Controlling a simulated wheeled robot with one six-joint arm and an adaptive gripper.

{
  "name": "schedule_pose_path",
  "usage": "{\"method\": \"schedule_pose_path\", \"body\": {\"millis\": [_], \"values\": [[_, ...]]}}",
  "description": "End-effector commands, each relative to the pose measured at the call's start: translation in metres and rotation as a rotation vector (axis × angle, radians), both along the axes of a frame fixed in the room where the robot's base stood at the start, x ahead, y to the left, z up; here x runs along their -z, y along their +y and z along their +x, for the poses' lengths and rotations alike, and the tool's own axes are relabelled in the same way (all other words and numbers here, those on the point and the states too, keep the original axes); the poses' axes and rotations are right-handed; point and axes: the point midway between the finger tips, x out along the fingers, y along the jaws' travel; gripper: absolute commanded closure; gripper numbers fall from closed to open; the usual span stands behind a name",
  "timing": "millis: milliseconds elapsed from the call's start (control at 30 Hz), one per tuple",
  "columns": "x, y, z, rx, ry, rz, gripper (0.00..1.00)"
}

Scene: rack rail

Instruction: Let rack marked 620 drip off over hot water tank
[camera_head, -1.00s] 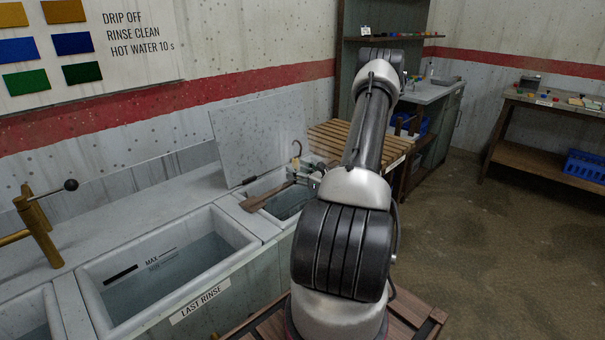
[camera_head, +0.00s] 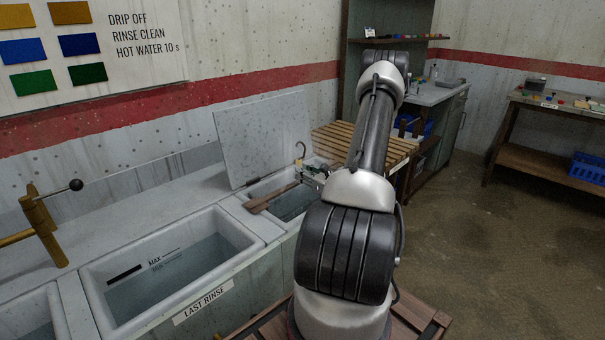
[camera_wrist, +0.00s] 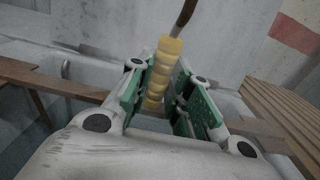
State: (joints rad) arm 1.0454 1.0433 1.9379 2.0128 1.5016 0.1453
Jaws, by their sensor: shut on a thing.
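My gripper (camera_head: 313,176) is over the hot water tank (camera_head: 290,208), whose pale lid (camera_head: 258,138) stands open behind it. In the wrist view its green-padded fingers (camera_wrist: 162,88) are shut around a ribbed yellow grip (camera_wrist: 161,62). A dark hook (camera_head: 302,147) rises from this grip. A brown wooden bar (camera_head: 270,197) lies across the tank opening below and shows behind the fingers in the wrist view (camera_wrist: 55,83). I cannot tell whether the bar joins the grip or rests on the rim. No 620 mark is readable, and whatever hangs below the grip is hidden.
The last rinse tank (camera_head: 230,228), with water in it, is left of the hot tank. A slatted wooden rack table (camera_head: 350,140) stands just beyond it. A brass tap (camera_head: 42,228) stands at the left. Open floor lies to the right.

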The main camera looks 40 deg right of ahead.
Motion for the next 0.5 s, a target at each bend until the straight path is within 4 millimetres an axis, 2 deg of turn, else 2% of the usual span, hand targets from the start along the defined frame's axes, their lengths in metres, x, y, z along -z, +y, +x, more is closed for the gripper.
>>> {"method": "schedule_pose_path", "body": {"millis": [500], "values": [[-0.025,0.0,0.0,0.0,-0.003,-0.002,1.0]]}}
